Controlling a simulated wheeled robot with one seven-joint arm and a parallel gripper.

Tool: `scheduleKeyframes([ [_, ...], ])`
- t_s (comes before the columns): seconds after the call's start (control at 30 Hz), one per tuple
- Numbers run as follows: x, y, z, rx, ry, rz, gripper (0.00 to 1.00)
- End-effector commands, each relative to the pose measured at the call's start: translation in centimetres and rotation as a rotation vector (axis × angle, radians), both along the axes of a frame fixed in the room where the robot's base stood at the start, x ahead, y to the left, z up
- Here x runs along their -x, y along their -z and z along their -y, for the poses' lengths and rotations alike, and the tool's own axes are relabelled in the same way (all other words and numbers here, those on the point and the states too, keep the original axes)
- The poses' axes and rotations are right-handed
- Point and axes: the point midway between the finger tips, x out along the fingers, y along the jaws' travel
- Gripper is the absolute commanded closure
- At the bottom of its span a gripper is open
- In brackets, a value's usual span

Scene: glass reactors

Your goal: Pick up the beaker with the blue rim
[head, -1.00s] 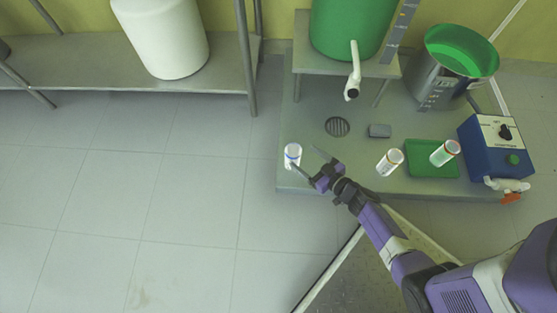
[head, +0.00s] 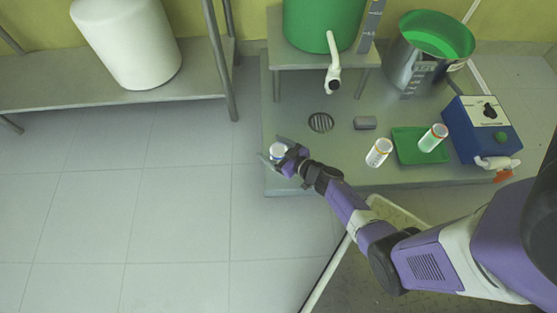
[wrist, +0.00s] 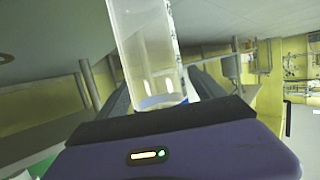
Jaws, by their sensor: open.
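The beaker with the blue rim (head: 277,151) is a small pale cylinder near the left front corner of the grey platform. My gripper (head: 273,150) is at this beaker, with its fingers open on either side of it. In the wrist view the clear beaker (wrist: 147,45) rises between the two dark fingers (wrist: 160,88), with its blue band close to the gripper's palm. Part of the beaker is hidden by the gripper in the head view. I cannot tell whether a finger touches it.
An orange-rimmed beaker (head: 379,153) stands to the right, and a red-rimmed one (head: 433,138) is on the green tray (head: 407,155). A blue box (head: 484,140) is at far right. A grey block (head: 365,123) and drain (head: 321,122) lie behind. The floor at left is clear.

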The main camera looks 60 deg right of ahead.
Motion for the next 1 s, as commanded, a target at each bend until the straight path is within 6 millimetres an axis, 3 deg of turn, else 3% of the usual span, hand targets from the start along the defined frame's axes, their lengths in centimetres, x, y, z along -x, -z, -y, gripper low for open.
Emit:
scheduleKeyframes([
  [0.1,0.0,-0.1,0.0,0.0,0.0,0.0,0.22],
  [0.47,0.0,-0.1,0.0,0.0,0.0,0.001,0.91],
  [0.77,0.0,-0.3,0.0,0.001,0.0,0.001,0.91],
  [1.0,0.0,-2.1,0.0,0.002,-0.002,0.002,0.91],
])
